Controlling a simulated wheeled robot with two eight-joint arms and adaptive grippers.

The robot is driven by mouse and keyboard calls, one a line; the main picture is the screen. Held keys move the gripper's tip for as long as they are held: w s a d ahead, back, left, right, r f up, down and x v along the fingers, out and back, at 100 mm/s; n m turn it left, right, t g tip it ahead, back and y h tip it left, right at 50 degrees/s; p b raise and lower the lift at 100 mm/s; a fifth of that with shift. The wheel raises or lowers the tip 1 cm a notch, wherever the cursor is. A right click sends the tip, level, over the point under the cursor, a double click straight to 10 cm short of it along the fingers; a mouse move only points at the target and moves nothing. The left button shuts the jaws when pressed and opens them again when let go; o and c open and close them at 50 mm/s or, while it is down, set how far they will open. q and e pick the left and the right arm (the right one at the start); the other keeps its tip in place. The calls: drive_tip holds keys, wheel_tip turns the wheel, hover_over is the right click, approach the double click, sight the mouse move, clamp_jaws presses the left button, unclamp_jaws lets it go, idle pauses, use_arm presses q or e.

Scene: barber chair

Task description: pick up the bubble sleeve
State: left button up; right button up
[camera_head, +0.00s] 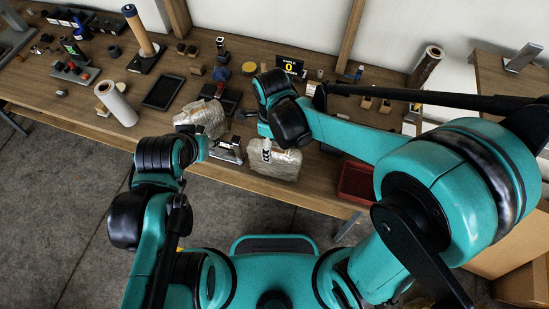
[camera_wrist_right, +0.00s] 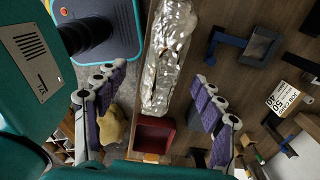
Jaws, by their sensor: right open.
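A crinkled, silvery, see-through bubble sleeve (camera_head: 278,166) lies at the front edge of the workbench, below my right gripper (camera_head: 267,150). In the right wrist view the sleeve (camera_wrist_right: 168,62) runs lengthwise between the two purple-padded fingers of the right gripper (camera_wrist_right: 162,76). The fingers are wide apart, with a gap on each side of it. A second crinkled wrapped piece (camera_head: 204,117) lies farther left on the bench. My left gripper (camera_head: 227,151) is near the front edge, between the two pieces; its fingers are too small to read.
A red bin (camera_head: 357,181) stands at the front edge, right of the sleeve; it also shows in the wrist view (camera_wrist_right: 154,134). A white roll (camera_head: 116,103), a dark tablet (camera_head: 163,91) and a small display (camera_head: 290,66) are on the bench (camera_head: 60,112). A cardboard box (camera_head: 522,285) is at lower right.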

sight(275, 150)
drive_tip(key=f, duration=0.1)
drive_tip(key=f+b, duration=0.1)
drive_tip(key=f, duration=0.3)
drive_tip(key=shift+w+d, duration=0.25)
drive_tip(key=shift+d, duration=0.05)
drive_tip(key=shift+r, duration=0.1)
drive_tip(key=c, duration=1.1)
